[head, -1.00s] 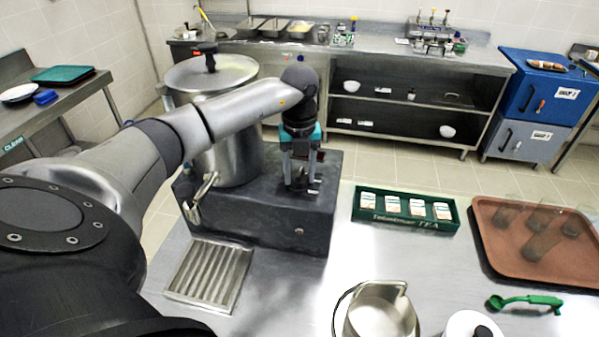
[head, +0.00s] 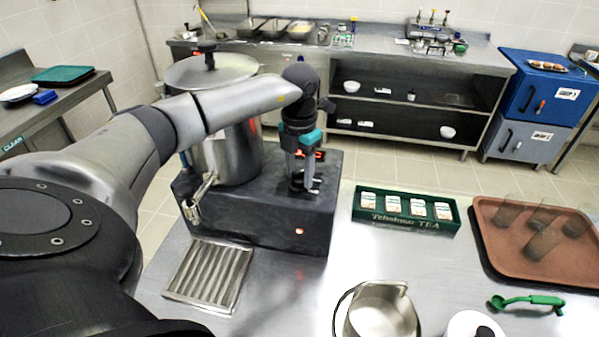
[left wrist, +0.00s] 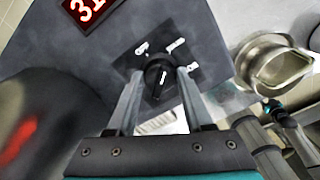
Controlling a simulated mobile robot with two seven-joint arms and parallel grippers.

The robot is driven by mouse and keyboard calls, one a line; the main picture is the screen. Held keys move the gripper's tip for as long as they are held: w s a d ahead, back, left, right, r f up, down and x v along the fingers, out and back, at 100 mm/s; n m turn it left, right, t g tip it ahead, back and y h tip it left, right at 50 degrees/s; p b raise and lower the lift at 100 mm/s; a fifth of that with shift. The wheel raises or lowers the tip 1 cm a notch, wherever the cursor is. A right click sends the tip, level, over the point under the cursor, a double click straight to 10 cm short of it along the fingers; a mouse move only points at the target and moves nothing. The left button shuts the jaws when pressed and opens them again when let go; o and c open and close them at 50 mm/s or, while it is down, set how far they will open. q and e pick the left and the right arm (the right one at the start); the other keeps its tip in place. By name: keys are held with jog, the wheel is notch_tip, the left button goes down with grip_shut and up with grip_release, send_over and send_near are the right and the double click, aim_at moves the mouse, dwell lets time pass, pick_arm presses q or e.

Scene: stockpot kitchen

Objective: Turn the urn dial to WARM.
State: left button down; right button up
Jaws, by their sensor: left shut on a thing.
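The steel urn (head: 232,150) stands on a dark base (head: 265,228). Its black dial (left wrist: 158,74) is on the base's top, on a dark plate with small white labels too small to read. A pale pointer mark shows on the dial; which label it faces I cannot tell. My left gripper (head: 303,185) points down over the plate. In the left wrist view its two fingers (left wrist: 158,88) are on either side of the dial, shut on it. The fingers hide part of the plate. My right gripper is not in view.
A red digit display (left wrist: 90,8) is beside the dial plate. The urn's tap (head: 196,205) is above a drip tray (head: 209,275). A green tea box (head: 405,210), a brown tray with glasses (head: 500,245) and a steel jug (head: 381,312) stand to the right.

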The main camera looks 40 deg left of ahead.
aim_at(299, 171)
pick_arm(q)
jog(key=shift+m, duration=0.6)
jog(key=shift+r, duration=0.1)
jog(key=shift+c, duration=1.4)
grip_release()
notch_tip(299, 171, up, 15)
